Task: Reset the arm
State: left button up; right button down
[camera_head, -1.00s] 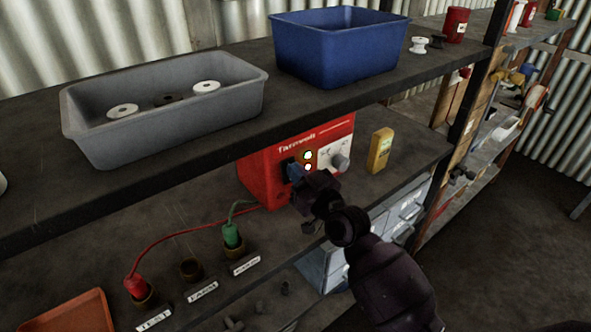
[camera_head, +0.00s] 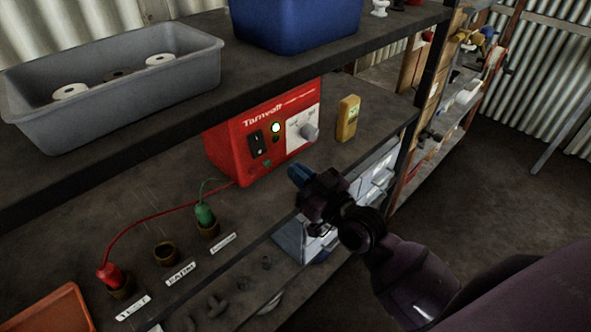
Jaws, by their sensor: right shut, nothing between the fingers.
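My right gripper (camera_head: 300,176) is in front of the shelf edge, a little below and right of the red box. Its blue fingertips are together with nothing between them, apart from the box. My right arm comes in from the lower right. My left gripper does not show.
Green (camera_head: 205,213) and red (camera_head: 110,276) plugs with leads sit in sockets. A grey tray (camera_head: 120,120) and blue bin (camera_head: 300,25) stand on the upper shelf. Grey drawers (camera_head: 375,180) are below. Open floor lies at right.

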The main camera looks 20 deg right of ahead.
dwell(0.4)
jog(key=s+d+f+m+g+h, duration=0.1)
jog(key=s+d+f+g+h, duration=0.2)
jog(key=s+f, duration=0.5)
jog(key=s+d+f+m+g+h, duration=0.2)
jog(key=s+d+f+g+h, duration=0.2)
jog(key=s+f, duration=0.5)
notch_tip(320, 180, down, 7)
jog(key=shift+d+f, duration=0.15)
jog(key=shift+d, duration=0.05)
